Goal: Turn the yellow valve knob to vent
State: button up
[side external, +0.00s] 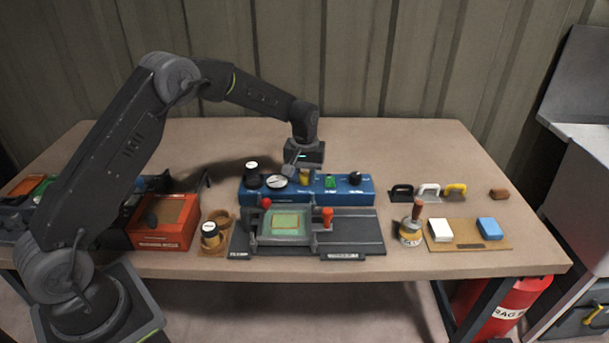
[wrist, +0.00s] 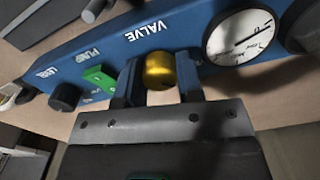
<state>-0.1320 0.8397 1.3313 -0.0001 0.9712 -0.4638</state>
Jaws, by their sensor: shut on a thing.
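The yellow valve knob (wrist: 160,72) sits on the blue control box (wrist: 210,28), by the printed word VALVE. My gripper (wrist: 158,82) is shut on the knob, one finger on each side of it. In the side external view, my gripper (side external: 292,170) reaches down to the box from behind, and the yellow knob (side external: 305,175) shows below it. No vent mark can be read in either view, so I cannot tell which setting the knob points to.
On the box are a white dial gauge (wrist: 240,38), a green switch (wrist: 99,77) and a black knob (wrist: 65,97). A clamp fixture with a red ball handle (side external: 266,203) stands in front. The table's back right is clear.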

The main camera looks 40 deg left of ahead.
aim_at(304, 174)
jog(key=shift+n, duration=1.1)
jog(key=o, duration=0.9)
jog(key=shift+r, duration=0.15)
jog(key=shift+r, duration=6.8)
